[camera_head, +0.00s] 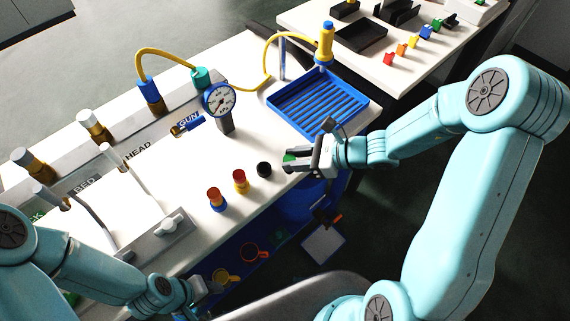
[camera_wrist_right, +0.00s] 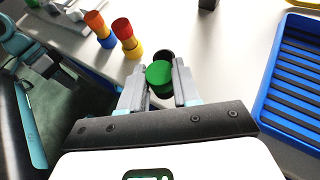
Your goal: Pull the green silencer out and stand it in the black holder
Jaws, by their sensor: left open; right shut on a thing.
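The green silencer (camera_wrist_right: 159,74) is a short round cylinder between the fingers of my right gripper (camera_wrist_right: 155,90), which is shut on it. In the head view the right gripper (camera_head: 300,157) is over the bench's right part, and only a little of the green silencer (camera_head: 289,156) shows. A small round black holder (camera_head: 264,169) stands on the bench just left of that gripper. It also shows in the right wrist view (camera_wrist_right: 164,55), partly hidden behind the silencer. My left gripper (camera_head: 201,291) is open at the bench's front edge, partly seen.
A blue ribbed tray (camera_head: 318,103) lies behind the right gripper. A dial gauge (camera_head: 219,99) stands further back. Blue bins with rings (camera_head: 254,253) are below the edge.

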